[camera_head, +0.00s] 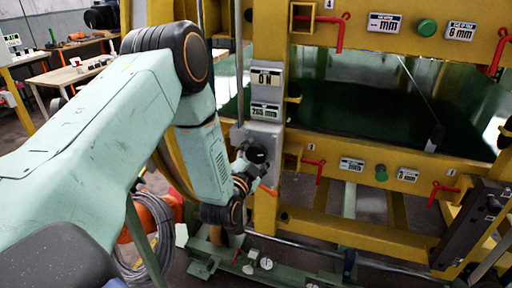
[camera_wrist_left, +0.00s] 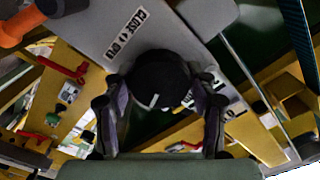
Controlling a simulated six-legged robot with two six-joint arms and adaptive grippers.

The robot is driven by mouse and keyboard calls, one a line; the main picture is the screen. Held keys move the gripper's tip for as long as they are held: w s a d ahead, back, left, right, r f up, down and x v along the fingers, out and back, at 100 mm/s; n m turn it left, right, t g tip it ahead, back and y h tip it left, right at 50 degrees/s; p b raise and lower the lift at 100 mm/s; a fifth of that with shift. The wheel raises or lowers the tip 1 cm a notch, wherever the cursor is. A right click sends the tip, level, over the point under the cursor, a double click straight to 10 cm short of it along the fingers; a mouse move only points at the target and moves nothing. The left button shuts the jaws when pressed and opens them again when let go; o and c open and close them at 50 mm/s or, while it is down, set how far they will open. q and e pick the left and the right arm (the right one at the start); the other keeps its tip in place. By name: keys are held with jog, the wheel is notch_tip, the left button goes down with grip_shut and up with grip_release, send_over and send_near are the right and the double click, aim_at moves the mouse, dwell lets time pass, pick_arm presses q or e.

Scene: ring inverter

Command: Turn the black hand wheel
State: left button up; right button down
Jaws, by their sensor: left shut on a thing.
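The black hand wheel (camera_wrist_left: 155,80) is round and dark with a short white mark, at the centre of the left wrist view. It sits on a grey housing (camera_wrist_left: 105,32). In the head view the wheel (camera_head: 257,155) shows small on the grey box (camera_head: 265,134) at the yellow post. My left gripper (camera_wrist_left: 160,108) has one finger on each side of the wheel and is shut on it. In the head view my left gripper (camera_head: 246,165) is at the wheel, partly hidden by my wrist. My right gripper is not in view.
Above the wheel are labels reading "0 V" (camera_head: 266,77) and "265 mm" (camera_head: 265,110). A yellow frame (camera_head: 350,240) with red handles (camera_head: 313,164) and green buttons (camera_head: 381,173) surrounds it. Grey coiled cable (camera_head: 155,240) lies low at left. Workbenches stand behind.

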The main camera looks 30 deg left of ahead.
pick_arm(q)
jog(key=shift+m+p, duration=0.95)
jog(key=shift+m, duration=0.55)
jog(key=o, duration=1.2)
jog(key=shift+c, duration=0.2)
jog(key=shift+s, duration=0.1)
jog(key=v, duration=1.2)
